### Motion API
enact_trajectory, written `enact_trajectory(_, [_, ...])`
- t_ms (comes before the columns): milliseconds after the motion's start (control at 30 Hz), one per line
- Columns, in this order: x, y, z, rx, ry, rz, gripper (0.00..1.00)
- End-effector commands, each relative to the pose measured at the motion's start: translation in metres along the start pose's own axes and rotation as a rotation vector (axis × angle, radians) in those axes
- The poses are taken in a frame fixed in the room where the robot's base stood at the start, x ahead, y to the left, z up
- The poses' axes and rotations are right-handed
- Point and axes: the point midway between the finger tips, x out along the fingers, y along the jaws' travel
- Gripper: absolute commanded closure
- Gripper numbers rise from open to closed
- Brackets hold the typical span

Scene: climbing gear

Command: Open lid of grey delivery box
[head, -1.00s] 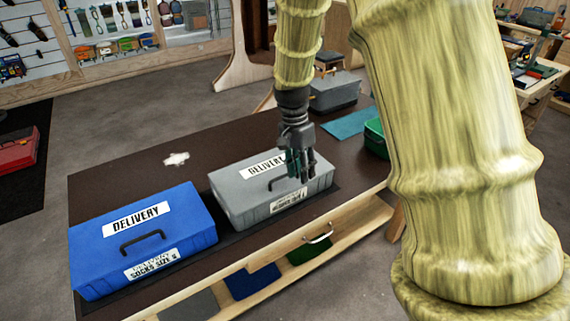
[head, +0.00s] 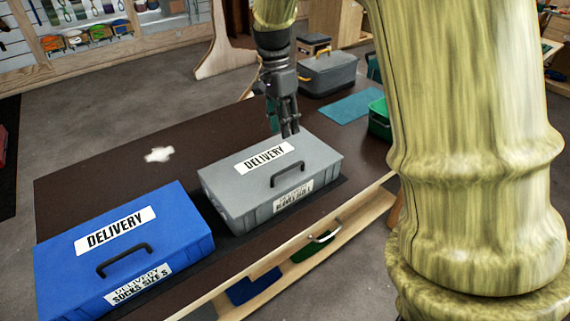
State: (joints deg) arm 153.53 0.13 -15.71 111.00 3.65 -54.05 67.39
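The grey delivery box (head: 235,184) stands on the dark table, right of a blue delivery box. Its lid is shut, with a white DELIVERY label and a dark handle (head: 287,173) near the front. My gripper (head: 284,131) points down at the far edge of the grey box, behind the label. Its dark fingers look empty, but I cannot tell how far apart they are or whether they touch the lid.
The blue delivery box (head: 170,222) stands close on the left. A teal mat (head: 345,108), a green box (head: 379,122) and another grey case (head: 328,75) are at the back right. A white scrap (head: 159,154) lies on the otherwise clear table (head: 95,175) behind the boxes.

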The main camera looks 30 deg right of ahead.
Motion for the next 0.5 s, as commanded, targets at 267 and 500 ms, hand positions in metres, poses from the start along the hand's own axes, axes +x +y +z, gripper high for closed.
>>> enact_trajectory(267, [0.018,0.002,-0.006,0.011,-0.002,-0.001,0.68])
enact_trajectory(500, [0.049,0.005,-0.009,0.018,-0.006,0.002,0.68])
